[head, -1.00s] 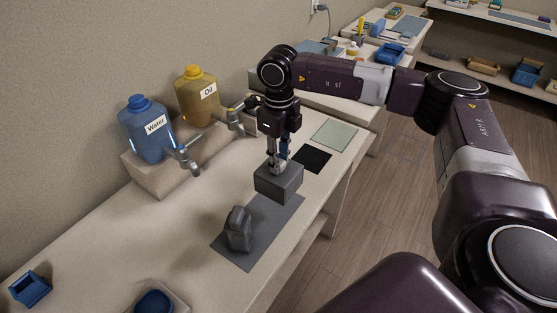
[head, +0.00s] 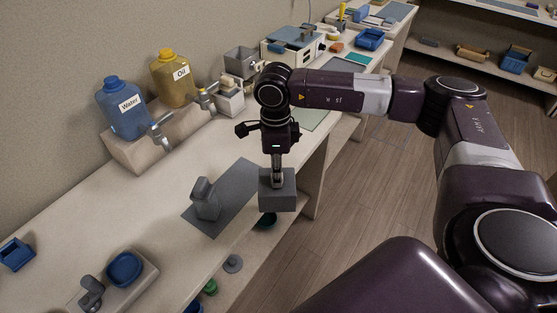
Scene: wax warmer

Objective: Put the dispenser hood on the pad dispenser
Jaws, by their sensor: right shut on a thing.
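My right gripper (head: 277,178) points down and is shut on the top of a grey box-shaped piece (head: 278,198), which looks like the dispenser hood. The hood is held level, in front of the counter's front edge, to the right of the dark grey mat (head: 222,222). A smaller dark grey upright piece (head: 206,200) stands on the mat, apart from the hood. A pale block-shaped unit (head: 230,100) stands beside the taps and may be the pad dispenser; I cannot tell for certain. My left gripper is not in view.
The blue Water jug (head: 122,110) and yellow Oil jug (head: 173,80) stand on a raised ledge with taps. A grey bin (head: 241,62) stands behind. A blue dish (head: 124,268) and a blue box (head: 16,254) are at the left front. A lower shelf shows below the counter.

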